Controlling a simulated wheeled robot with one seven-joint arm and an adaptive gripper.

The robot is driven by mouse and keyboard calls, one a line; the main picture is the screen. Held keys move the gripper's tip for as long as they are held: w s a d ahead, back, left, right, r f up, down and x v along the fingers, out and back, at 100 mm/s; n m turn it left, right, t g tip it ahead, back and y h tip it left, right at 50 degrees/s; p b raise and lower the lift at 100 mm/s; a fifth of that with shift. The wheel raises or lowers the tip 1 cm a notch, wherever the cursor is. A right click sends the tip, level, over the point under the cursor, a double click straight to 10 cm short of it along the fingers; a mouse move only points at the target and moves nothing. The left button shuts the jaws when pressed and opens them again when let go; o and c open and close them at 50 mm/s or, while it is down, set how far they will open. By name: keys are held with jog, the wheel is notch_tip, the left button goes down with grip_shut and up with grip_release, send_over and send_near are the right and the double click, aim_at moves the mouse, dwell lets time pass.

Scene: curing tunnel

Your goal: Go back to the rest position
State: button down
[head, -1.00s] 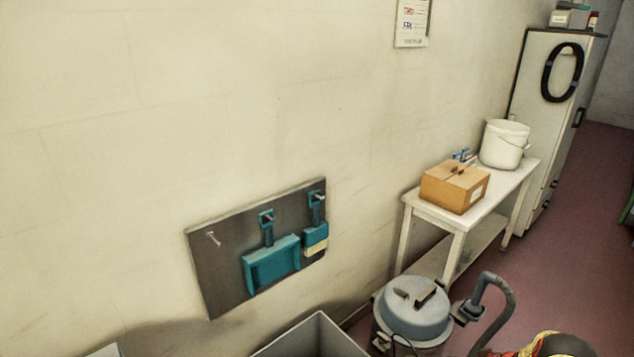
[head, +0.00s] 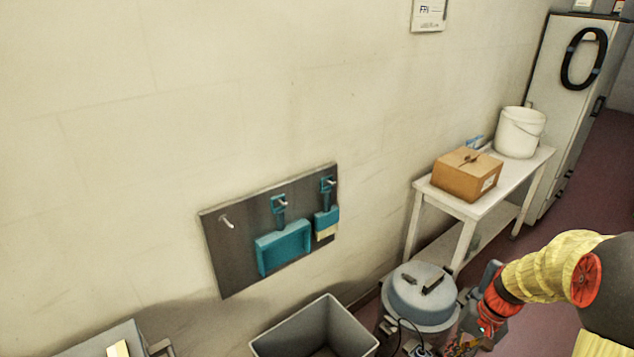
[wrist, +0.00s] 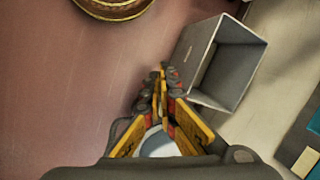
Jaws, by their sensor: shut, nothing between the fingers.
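My gripper (wrist: 163,78) shows in the wrist view with its yellow and black fingers together and nothing between them. It hangs over the reddish floor, with its tips left of an open grey bin (wrist: 188,50). In the head view my arm comes in from the right in a yellow sleeve with red joints. Its lower end is at the bottom edge, in front of the grey drum-shaped vacuum (head: 420,300), and the fingers are hard to make out there.
The grey bin (head: 272,345) stands by the wall. A dark board (head: 235,262) holds a teal dustpan (head: 285,248) and brush (head: 326,222). A white table (head: 450,200) bears a cardboard box (head: 467,175) and white bucket (head: 520,133). A cabinet (head: 555,70) stands behind.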

jog(key=s+a+r+n+t+h+p, duration=0.1)
jog(key=s+a+r, duration=0.3)
jog(key=r, duration=0.4)
jog(key=s+a+r+n+t+h, duration=0.1)
jog(key=s+a+r+n+t, duration=0.1)
jog(key=s+a+r, duration=0.3)
jog(key=s+a+r+n+t+h+p, duration=0.1)
jog(key=a+r, duration=0.5)
jog(key=r, duration=0.7)
jog(key=s+n+t, duration=0.1)
jog(key=s+t, duration=0.1)
jog(key=s, duration=0.1)
jog(key=shift+s+a+r+n+p, duration=0.25)
jog(key=shift+s+a+n+p, duration=0.05)
jog(key=shift+a+p, duration=0.1)
jog(key=c, duration=2.5)
grip_release()
jog(key=shift+c, duration=0.2)
